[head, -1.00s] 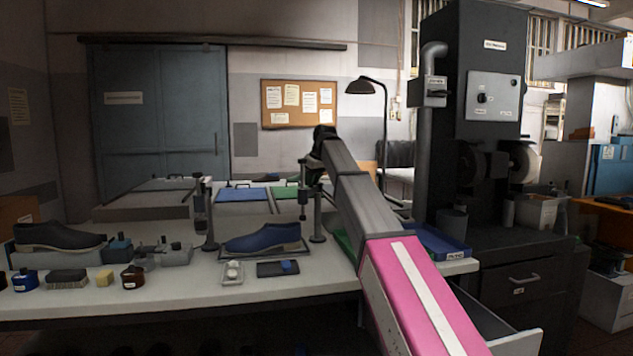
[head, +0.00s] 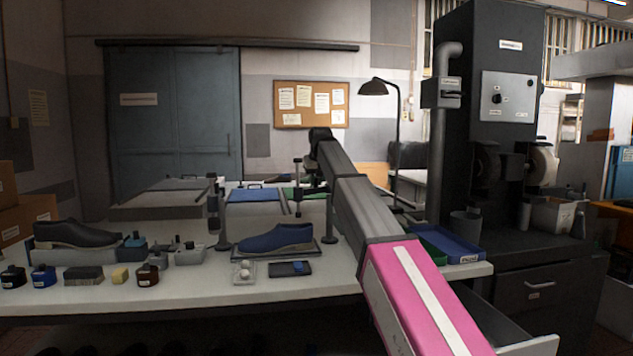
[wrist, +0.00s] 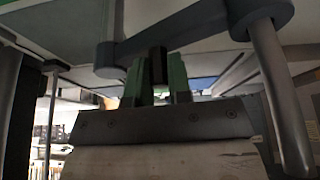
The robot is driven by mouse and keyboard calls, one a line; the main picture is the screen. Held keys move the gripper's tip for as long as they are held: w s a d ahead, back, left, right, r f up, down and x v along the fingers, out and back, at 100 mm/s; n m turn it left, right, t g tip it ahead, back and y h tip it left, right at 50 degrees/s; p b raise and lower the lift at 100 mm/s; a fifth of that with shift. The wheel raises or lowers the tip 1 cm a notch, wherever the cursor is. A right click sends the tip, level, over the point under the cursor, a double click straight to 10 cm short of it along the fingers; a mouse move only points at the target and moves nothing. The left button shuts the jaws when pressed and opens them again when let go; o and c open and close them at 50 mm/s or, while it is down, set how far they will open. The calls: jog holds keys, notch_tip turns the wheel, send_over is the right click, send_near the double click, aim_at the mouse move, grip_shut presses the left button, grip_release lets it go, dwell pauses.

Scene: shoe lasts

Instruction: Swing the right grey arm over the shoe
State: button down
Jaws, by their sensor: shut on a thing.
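The blue shoe (head: 277,238) lies on a dark mat on the bench, between a left post (head: 212,205) and a right post (head: 330,215). My gripper (wrist: 157,72) has green jaws shut on a dark upright piece, apparently part of the grey arm. My arm mostly hides the gripper in the head view.
A black shoe (head: 75,235), several small bottles and blocks stand on the bench's left. A small tray (head: 244,271) and dark pad (head: 290,268) lie in front of the shoe. A blue tray (head: 455,245) is at right, beside the dark machine (head: 500,110).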

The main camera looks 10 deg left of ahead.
dwell(0.3)
jog(key=c, duration=1.1)
grip_release()
jog(key=shift+o, duration=0.2)
jog(key=shift+r, duration=0.15)
jog(key=v, duration=1)
jog(key=shift+r, duration=0.3)
jog(key=shift+s, duration=0.1)
